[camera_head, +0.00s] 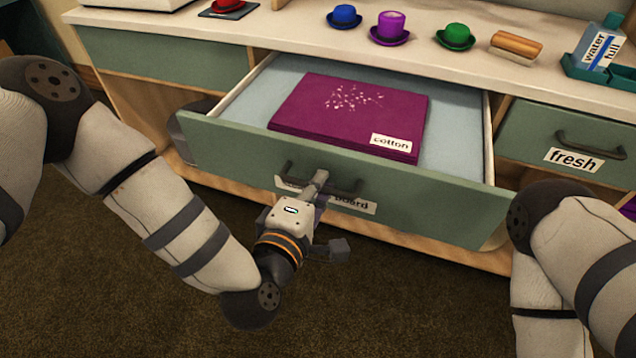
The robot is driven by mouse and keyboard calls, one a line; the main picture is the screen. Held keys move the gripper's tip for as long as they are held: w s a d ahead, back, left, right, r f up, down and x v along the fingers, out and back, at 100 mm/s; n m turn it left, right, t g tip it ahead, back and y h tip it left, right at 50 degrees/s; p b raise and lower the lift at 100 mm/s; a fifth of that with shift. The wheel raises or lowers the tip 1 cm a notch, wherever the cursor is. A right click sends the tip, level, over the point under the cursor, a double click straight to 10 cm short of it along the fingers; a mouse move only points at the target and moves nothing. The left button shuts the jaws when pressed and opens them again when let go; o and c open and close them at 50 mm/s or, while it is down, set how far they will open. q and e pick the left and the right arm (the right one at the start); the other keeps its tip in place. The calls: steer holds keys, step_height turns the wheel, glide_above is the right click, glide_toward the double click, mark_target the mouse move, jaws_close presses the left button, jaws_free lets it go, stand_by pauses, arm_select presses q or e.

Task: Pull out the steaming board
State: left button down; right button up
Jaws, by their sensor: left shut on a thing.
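The steaming board drawer (230,149) is a green-fronted drawer in the middle of the cabinet and stands pulled well out. Its label (355,204) is partly hidden by my left gripper; "board" can be read at its right end. A folded purple cloth (350,110) with a "cotton" label and pale specks lies inside the drawer. My left gripper (318,182) is shut on the drawer's dark handle (345,188), near the handle's middle. My right arm comes in at the right edge, but its gripper is out of view.
Several small hats stand on the countertop, among them blue (344,16), purple (390,27) and green (456,37). A brush (516,45) and a water bottle (602,42) stand to the right. A "fresh" drawer (536,124) is shut. The floor in front is clear.

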arm_select(q)
steer(key=c, duration=2)
jaws_free()
steer(key=shift+o, duration=0.2)
steer(key=v, duration=1.2)
